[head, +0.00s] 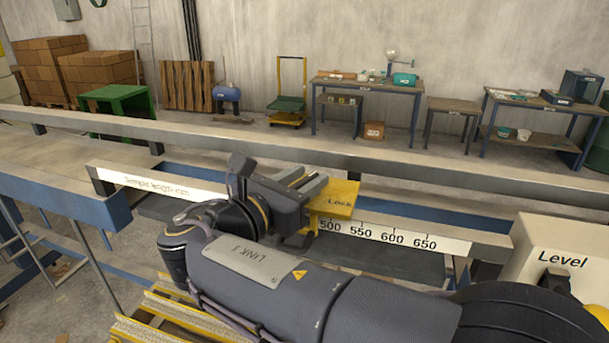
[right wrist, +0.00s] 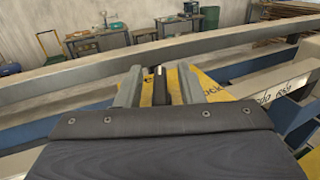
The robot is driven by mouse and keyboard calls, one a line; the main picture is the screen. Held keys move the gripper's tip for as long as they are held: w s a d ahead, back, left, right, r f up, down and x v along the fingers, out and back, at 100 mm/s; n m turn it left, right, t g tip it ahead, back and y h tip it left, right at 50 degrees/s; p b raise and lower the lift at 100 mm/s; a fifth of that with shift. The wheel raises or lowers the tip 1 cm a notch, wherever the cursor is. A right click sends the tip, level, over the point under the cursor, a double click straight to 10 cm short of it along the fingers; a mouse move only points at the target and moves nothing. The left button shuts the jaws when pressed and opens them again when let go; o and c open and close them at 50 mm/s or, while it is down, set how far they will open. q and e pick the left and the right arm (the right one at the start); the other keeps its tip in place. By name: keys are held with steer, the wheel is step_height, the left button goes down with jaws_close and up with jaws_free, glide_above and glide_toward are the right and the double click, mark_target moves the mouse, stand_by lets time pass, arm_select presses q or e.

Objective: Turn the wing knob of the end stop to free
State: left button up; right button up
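The end stop is a yellow plate (head: 338,199) marked "Lock", sitting on the length-scale rail (head: 400,238). It also shows in the right wrist view (right wrist: 212,90), beyond and between my fingers. My right gripper (head: 312,185) is at the end stop, with its fingers over the yellow plate. In the right wrist view the two grey fingers (right wrist: 158,85) stand apart. A narrow dark upright piece with a pale top (right wrist: 158,72), apparently the wing knob, shows between them with a gap on each side. The gripper hides the knob in the head view. My left gripper is out of view.
A long grey beam (head: 420,170) runs behind the scale rail. Yellow slatted steps (head: 165,315) lie below my arm. Tables (head: 368,87) stand by the far wall.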

steer(key=shift+w+d, duration=0.1)
jaws_close()
